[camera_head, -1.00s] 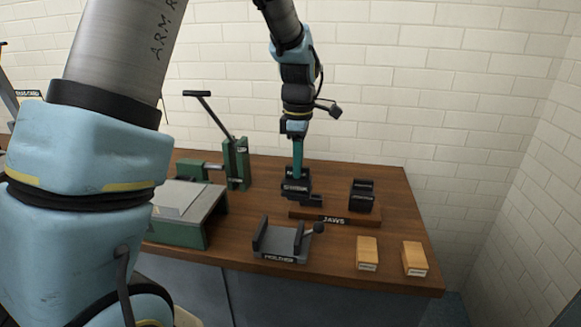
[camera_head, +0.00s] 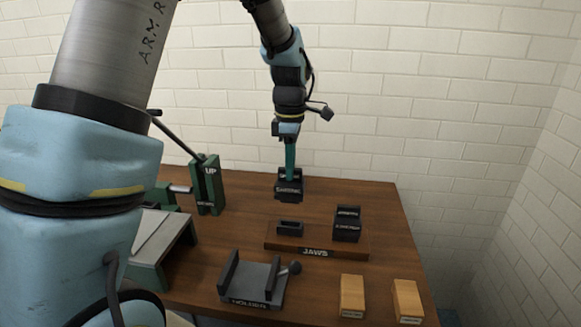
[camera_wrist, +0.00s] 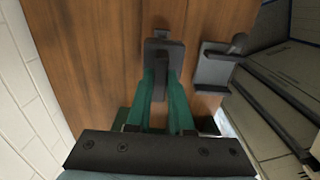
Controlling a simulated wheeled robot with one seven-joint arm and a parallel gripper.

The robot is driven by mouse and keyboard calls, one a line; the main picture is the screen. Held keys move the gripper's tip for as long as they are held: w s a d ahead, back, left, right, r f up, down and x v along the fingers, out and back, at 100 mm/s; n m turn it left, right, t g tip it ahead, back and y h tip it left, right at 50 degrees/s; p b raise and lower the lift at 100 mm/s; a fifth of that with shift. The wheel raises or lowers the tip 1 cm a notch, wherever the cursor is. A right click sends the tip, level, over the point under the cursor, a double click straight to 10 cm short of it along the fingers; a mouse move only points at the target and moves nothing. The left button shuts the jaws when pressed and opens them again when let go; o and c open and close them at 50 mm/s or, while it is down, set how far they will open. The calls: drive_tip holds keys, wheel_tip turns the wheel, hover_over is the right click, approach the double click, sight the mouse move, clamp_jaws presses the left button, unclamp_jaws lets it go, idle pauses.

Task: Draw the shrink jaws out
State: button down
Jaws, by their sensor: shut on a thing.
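My gripper (camera_head: 290,172) has green fingers and is shut on the black shrink jaws (camera_head: 289,188), whose pale front label is too blurred to read surely. The jaws hang upright above the far part of the bench, with a clear gap to the black socket (camera_head: 290,229) on the wooden jaws rack (camera_head: 270,243). That socket looks empty. A second black jaw block (camera_head: 347,232) stands at the rack's right end. In the wrist view the gripper's green fingers (camera_wrist: 163,85) close on the dark jaws (camera_wrist: 162,55), over brown wood.
The grey holder (camera_head: 252,283), with two upright walls and a knobbed lever, is at the bench front. A green lever press (camera_head: 209,188) stands left. The bench's back right (camera_head: 365,192) is bare.

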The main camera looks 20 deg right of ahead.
sight(290, 202)
drive_tip(key=shift+r, duration=0.15)
drive_tip(key=shift+f+b, duration=1.45)
drive_tip(key=shift+f, duration=1.55)
drive_tip(key=shift+p, duration=0.65)
drive_tip(key=shift+f+b, duration=0.85)
drive_tip(key=shift+f, duration=0.95)
drive_tip(key=c, duration=0.7)
unclamp_jaws()
wheel_tip(290, 202, up, 11)
drive_tip(key=shift+f+b, duration=0.1)
drive_tip(key=shift+b, duration=0.85)
